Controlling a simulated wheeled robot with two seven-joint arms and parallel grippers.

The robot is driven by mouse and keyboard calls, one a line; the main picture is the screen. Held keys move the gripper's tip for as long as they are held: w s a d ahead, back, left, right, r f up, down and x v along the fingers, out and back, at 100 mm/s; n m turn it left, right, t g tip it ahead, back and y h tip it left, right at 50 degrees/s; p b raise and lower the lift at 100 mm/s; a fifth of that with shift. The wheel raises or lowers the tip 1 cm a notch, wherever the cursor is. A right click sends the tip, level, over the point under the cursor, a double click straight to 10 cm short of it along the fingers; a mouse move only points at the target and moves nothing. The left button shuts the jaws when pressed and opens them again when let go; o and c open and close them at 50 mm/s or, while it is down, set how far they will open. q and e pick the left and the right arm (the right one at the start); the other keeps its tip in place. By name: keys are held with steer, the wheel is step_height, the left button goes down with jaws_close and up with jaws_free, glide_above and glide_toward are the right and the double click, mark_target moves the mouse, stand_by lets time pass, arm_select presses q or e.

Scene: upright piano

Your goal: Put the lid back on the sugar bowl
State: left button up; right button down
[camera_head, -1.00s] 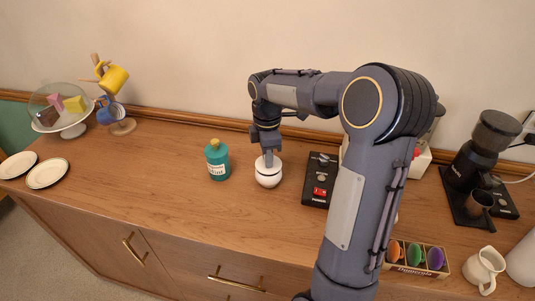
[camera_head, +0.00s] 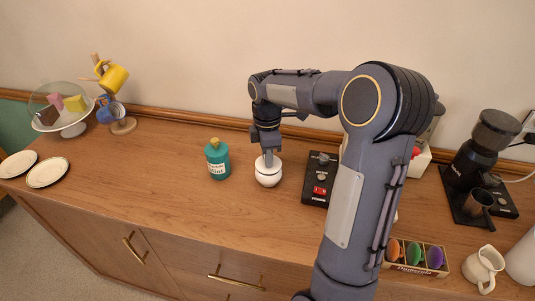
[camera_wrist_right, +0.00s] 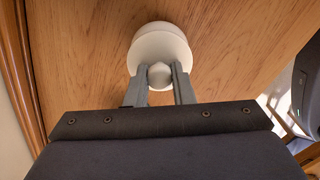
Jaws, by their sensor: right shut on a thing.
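The white sugar bowl (camera_head: 268,180) stands on the wooden sideboard, right of the teal bottle. Its white lid (camera_wrist_right: 157,45) sits on top of the bowl, seen from above in the right wrist view with its round knob (camera_wrist_right: 159,76). My right gripper (camera_head: 269,160) points down over the bowl, and its two fingers are shut on the lid's knob. In the head view the lid and bowl appear together with no clear gap, though the fingers hide part of the lid. My left gripper is not in view.
A teal bottle (camera_head: 217,160) stands close left of the bowl. A black scale-like device (camera_head: 318,179) lies close right. A box of coloured capsules (camera_head: 416,257), a white jug (camera_head: 484,268) and a coffee grinder (camera_head: 485,150) are further right. The sideboard's left middle is clear.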

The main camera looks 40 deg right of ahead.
stand_by(0.4)
steer(key=c, duration=0.7)
jaws_free()
steer(key=shift+r+p, duration=3.15)
steer(key=shift+r, duration=0.4)
steer(key=shift+c, duration=0.2)
jaws_close()
steer(key=shift+f, duration=0.2)
